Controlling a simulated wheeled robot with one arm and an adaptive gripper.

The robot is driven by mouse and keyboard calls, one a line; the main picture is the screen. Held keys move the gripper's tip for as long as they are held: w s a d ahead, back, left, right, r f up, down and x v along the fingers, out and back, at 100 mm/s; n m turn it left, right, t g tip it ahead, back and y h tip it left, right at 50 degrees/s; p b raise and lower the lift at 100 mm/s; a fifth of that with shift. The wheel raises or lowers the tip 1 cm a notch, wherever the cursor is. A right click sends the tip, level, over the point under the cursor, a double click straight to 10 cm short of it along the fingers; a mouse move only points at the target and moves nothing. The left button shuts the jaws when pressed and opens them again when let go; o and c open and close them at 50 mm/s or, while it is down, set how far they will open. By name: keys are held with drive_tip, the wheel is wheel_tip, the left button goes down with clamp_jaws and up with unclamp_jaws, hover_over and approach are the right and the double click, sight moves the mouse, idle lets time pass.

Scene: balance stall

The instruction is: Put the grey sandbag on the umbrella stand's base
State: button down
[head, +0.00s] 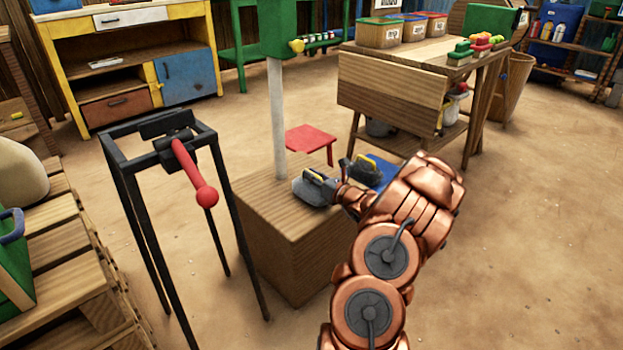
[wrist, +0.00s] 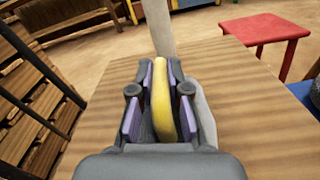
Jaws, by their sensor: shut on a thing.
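The grey sandbag (head: 310,192) has a yellow handle (wrist: 160,98) and is at the top of the wooden block, near the foot of the white pole. My gripper (wrist: 158,105) is shut on the yellow handle. In the head view my gripper (head: 333,188) reaches the bag from the right. The sandbag (wrist: 206,118) is mostly hidden by the gripper in the wrist view, and I cannot tell whether it rests on the wood or hangs just above. The wooden block (head: 290,238), apparently the umbrella stand's base, carries the upright white pole (head: 277,118).
A black frame with a red lever (head: 190,168) stands left of the block. A red stool (head: 312,138) is behind it. A blue object (head: 385,172) is partly hidden behind my arm. A wooden table (head: 392,75) stands behind right. Floor at lower right is clear.

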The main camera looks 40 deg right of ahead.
drive_tip(key=shift+r, duration=0.1)
drive_tip(key=c, duration=1.1)
unclamp_jaws()
drive_tip(key=shift+c, duration=0.2)
drive_tip(key=s+p, duration=0.4)
drive_tip(key=s, duration=0.8)
drive_tip(key=shift+a, duration=0.15)
drive_tip(key=shift+a, duration=0.1)
